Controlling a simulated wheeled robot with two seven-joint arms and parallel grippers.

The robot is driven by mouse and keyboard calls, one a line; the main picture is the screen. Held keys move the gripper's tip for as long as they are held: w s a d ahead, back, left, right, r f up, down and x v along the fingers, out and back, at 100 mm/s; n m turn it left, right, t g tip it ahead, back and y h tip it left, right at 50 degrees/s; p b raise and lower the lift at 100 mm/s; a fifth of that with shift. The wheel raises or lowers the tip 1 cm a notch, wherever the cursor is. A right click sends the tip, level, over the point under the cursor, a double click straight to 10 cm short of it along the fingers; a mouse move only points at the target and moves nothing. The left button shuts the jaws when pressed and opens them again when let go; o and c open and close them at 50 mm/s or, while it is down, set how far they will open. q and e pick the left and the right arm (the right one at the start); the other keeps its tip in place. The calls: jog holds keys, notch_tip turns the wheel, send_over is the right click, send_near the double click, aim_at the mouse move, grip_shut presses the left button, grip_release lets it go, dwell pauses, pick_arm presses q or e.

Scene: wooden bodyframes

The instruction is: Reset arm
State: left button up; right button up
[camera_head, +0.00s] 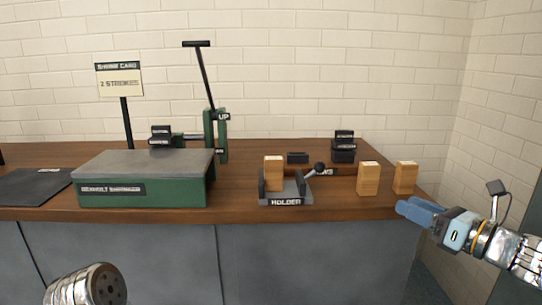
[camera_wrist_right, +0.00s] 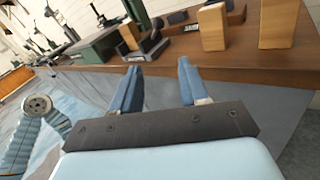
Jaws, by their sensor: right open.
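My right gripper (camera_head: 419,211) is at the right, just in front of the table's front right corner. In the right wrist view its two blue fingers (camera_wrist_right: 160,82) are apart with nothing between them. One wooden block (camera_head: 273,172) stands upright in the grey holder (camera_head: 286,194) marked HOLDER. Two more wooden blocks stand upright on the table, one (camera_head: 368,179) right of the holder and one (camera_head: 405,177) near the right end, closest to my right gripper. At the lower left of the head view part of my left arm shows; its gripper fingers do not.
The wooden table (camera_head: 240,212) has a green press base (camera_head: 140,192) with a grey top. Behind it stand a lever (camera_head: 206,85) on a green post and a sign (camera_head: 119,80) on a pole. Dark small blocks (camera_head: 343,146) sit at the back. A brick wall closes the back and right.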

jog(key=s+a+f+n+g+h, duration=0.1)
jog(key=a+f+n+g+h, duration=0.2)
jog(key=f, duration=1)
jog(key=s+a+f+n+g, duration=0.2)
jog(key=f+n+g, duration=0.2)
jog(key=f, duration=0.8)
jog(key=s+a+f+n+g+h, duration=0.1)
jog(key=a+f+n+g+h, duration=0.2)
jog(key=f, duration=1)
pick_arm(q)
jog(key=shift+s+d, duration=0.2)
jog(key=shift+s, duration=0.1)
pick_arm(e)
jog(key=s+a+f+n+g, duration=0.2)
jog(key=s+a+f+n, duration=0.2)
jog(key=s+f+n, duration=0.4)
jog(key=s+a+f+n+g, duration=0.2)
jog(key=s+a+f+n, duration=0.3)
jog(key=f+n, duration=0.5)
jog(key=s+n, duration=0.1)
jog(key=s, duration=0.1)
jog(key=shift+s+a+f+n, duration=0.25)
jog(key=shift+s+a+n, duration=0.05)
jog(key=shift+s, duration=0.05)
